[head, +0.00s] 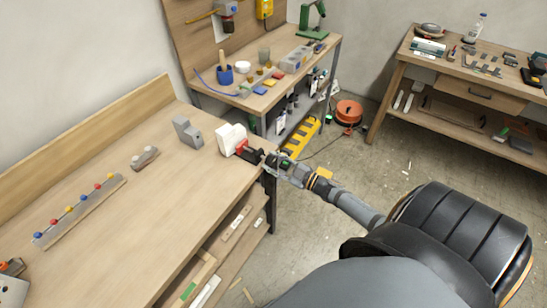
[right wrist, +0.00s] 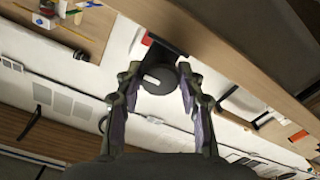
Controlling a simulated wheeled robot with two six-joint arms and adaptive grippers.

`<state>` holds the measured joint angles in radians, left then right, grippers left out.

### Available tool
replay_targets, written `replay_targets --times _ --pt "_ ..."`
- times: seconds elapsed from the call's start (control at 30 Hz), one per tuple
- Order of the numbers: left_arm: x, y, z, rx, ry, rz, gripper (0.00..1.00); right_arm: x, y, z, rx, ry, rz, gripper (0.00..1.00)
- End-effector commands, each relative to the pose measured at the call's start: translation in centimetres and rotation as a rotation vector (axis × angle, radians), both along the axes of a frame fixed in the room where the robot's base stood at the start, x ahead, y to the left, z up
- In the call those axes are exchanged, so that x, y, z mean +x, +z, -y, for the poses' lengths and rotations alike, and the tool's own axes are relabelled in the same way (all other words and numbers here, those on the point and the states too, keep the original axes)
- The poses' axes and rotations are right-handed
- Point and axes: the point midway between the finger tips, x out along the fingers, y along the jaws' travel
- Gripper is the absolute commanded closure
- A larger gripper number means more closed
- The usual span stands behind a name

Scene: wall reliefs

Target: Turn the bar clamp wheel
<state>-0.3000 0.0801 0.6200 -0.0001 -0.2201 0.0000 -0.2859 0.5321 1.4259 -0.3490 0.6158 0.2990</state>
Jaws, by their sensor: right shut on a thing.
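The bar clamp (head: 247,152), red and black, sits at the right edge of the wooden workbench, against a white block (head: 231,138). Its dark round wheel (right wrist: 158,80), with a pale mark on its face, shows in the right wrist view. My right gripper (head: 279,163) reaches the clamp's outer end from the right. In the right wrist view its two fingers (right wrist: 159,74) stand on either side of the wheel, shut on it. In the head view the gripper mostly hides the wheel. My left gripper is not in view.
On the workbench (head: 130,230) are a grey block (head: 188,131), a small grey part (head: 145,158) and a strip with coloured knobs (head: 80,211). A cluttered side table (head: 228,101) stands behind, another table (head: 480,80) at the right. The bench's front middle is clear.

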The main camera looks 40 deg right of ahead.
Motion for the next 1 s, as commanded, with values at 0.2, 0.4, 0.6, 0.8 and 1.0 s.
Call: replay_targets --times 0.2,0.4,0.6,0.8,1.0 --pt "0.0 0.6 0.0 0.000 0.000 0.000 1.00 0.0 0.0 0.0 0.188 -0.002 -0.079 0.93" --pt "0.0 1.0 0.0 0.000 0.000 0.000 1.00 -0.1 0.0 0.0 0.364 -0.002 -0.152 0.93" --pt "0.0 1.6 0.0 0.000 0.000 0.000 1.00 -0.1 0.0 -0.1 0.537 -0.002 -0.226 0.93" --pt "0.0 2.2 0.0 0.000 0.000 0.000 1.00 -0.1 0.0 -0.1 0.715 -0.001 -0.297 0.93" --pt "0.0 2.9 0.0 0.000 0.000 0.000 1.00 -0.1 0.0 -0.1 0.890 -0.003 -0.371 0.93"
